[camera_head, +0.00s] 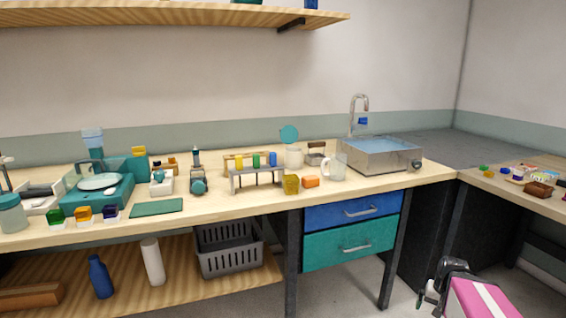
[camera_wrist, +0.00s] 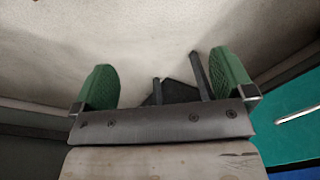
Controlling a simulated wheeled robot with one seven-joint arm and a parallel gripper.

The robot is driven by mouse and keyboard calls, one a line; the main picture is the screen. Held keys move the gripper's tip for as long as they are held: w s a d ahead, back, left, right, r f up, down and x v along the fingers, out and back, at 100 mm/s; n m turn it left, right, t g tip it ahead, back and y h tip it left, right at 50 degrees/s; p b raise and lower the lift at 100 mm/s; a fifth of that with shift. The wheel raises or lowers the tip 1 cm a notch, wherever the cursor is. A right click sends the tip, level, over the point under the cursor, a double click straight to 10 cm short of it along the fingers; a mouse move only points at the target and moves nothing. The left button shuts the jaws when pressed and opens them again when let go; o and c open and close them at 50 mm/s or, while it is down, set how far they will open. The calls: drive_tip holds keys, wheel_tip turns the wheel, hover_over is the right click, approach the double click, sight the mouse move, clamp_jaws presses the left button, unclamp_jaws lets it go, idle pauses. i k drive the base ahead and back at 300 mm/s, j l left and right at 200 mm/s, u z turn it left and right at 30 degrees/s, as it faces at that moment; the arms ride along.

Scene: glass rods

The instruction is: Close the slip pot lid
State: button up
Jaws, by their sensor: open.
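A small whitish pot (camera_head: 293,158) stands on the bench near the middle of the head view, behind the orange blocks. A round teal lid (camera_head: 289,134) shows upright above its rim, so the pot looks open. Whether a hinge joins them is too small to tell. My gripper (camera_wrist: 160,78) has its two green fingers wide apart with nothing between them in the wrist view. In the head view my arm is low at the bottom right, in front of the bench and well away from the pot.
A blue drawer (camera_head: 352,211) and teal drawer (camera_head: 350,246) are below, shut.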

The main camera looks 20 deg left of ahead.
sight(288, 134)
drive_tip(key=i+l+u, duration=0.1)
drive_tip(key=l+u, duration=0.85)
drive_tip(key=i, duration=0.05)
